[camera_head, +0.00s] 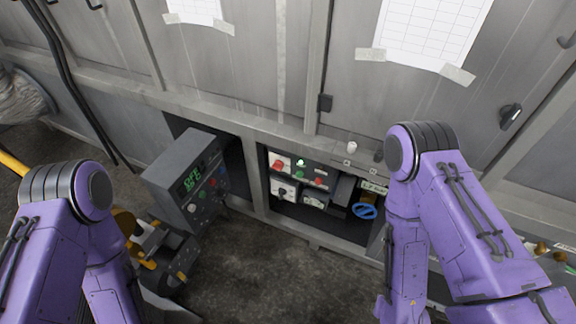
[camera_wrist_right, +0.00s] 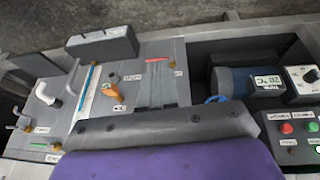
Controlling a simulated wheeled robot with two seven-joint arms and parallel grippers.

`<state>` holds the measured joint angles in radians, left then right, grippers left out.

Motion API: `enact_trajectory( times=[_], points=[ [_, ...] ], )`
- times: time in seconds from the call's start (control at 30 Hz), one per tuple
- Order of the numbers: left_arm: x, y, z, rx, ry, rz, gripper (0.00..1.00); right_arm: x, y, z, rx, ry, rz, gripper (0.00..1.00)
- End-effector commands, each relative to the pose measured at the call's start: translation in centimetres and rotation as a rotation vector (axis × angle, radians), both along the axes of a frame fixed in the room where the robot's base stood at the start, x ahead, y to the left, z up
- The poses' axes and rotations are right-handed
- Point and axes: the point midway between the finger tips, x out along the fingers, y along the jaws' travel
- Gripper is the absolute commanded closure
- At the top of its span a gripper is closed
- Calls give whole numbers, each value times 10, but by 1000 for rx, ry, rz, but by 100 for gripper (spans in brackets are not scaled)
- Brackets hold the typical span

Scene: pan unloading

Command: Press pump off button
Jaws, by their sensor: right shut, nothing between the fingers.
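In the head view, a control panel (camera_head: 310,172) sits in the open bay below the cabinets. It carries a green button (camera_head: 297,174), a red button (camera_head: 318,181) and a lit green lamp (camera_head: 300,162). The right wrist view shows a red button (camera_wrist_right: 286,128) and a green button (camera_wrist_right: 313,126) at the right edge, under small labels too blurred to read. I cannot tell which button is the pump off button. My right arm stands to the right of the panel in the head view. Neither gripper's fingers show in either view.
A grey box (camera_head: 186,184) with a green display and several knobs stands left of the bay. A red switch (camera_head: 277,165) and a blue handwheel (camera_head: 365,211) are in the bay.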

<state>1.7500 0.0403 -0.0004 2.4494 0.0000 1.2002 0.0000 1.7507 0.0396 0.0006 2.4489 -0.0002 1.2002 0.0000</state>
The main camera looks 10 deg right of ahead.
Motion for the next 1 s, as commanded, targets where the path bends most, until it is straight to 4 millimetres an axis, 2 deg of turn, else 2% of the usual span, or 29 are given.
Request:
enact_trajectory(
  times=[0.37,0.47,0.53,0.63,0.7,0.77,0.8,0.9,1.0],
  points=[
    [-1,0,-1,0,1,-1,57,0,1,-2,4,1,-5,100],
    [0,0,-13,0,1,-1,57,10,15,-17,56,-37,-42,100],
    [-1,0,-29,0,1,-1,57,29,37,-36,140,-96,-102,100],
    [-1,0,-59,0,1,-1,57,73,81,-63,316,-225,-233,100],
    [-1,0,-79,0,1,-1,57,113,110,-72,457,-329,-340,100],
    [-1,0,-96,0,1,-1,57,150,132,-73,579,-421,-433,100],
    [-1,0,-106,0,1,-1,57,176,143,-70,661,-484,-492,100],
    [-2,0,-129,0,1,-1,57,234,160,-53,848,-629,-631,100],
    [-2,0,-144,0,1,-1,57,278,163,-31,993,-740,-731,100]
  ],
)
